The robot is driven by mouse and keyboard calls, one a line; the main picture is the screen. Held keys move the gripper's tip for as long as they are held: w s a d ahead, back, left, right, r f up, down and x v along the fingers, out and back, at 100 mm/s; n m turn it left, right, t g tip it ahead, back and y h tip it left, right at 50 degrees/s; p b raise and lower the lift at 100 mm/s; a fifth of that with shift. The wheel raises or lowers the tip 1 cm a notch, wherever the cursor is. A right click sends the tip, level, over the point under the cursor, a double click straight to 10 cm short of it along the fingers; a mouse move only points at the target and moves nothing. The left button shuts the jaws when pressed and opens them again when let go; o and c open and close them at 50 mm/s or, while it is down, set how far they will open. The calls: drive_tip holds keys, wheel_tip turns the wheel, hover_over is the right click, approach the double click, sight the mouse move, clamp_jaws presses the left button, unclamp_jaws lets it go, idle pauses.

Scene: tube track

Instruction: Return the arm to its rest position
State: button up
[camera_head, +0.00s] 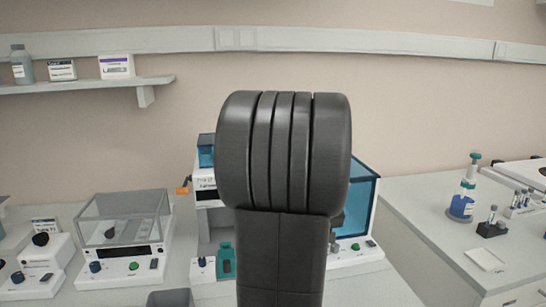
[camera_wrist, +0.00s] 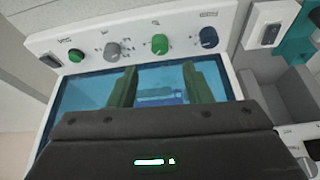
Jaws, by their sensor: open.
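My arm (camera_head: 283,150) stands large and dark in the middle of the head view and hides much of the bench machine behind it. My gripper (camera_wrist: 160,88) shows in the wrist view with its two dark green fingers apart and nothing visible between them. The fingers are in front of a blue see-through panel of a white machine (camera_wrist: 235,42) with several knobs. My gripper is hidden in the head view. I cannot tell whether the fingers touch the panel.
A white machine with a blue side window (camera_head: 364,205) stands right behind my arm. A clear-lidded box (camera_head: 125,218) is at left, with a teal bottle (camera_head: 227,260) closer in. The right bench holds a blue-liquid bottle (camera_head: 461,205) and tube racks (camera_head: 492,228). A shelf (camera_head: 80,86) is on the wall.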

drive_tip(key=v, duration=0.6)
drive_tip(key=x, duration=1.3)
drive_tip(key=shift+f, duration=0.15)
drive_tip(key=shift+w+a+f+m, duration=0.1)
drive_tip(key=shift+w+m, duration=0.05)
drive_tip(key=shift+m, duration=0.25)
drive_tip(key=shift+m+h, duration=0.3)
drive_tip(key=shift+m, duration=0.1)
drive_tip(key=shift+a+m+g+h+b, duration=0.15)
drive_tip(key=shift+m+h+b, duration=0.5)
drive_tip(key=shift+m, duration=0.95)
drive_tip(key=shift+a+m+g+h+b, duration=0.15)
drive_tip(key=shift+m+h+b, duration=0.5)
drive_tip(key=shift+m, duration=0.95)
drive_tip(key=v, duration=1.4)
drive_tip(key=shift+d, duration=0.35)
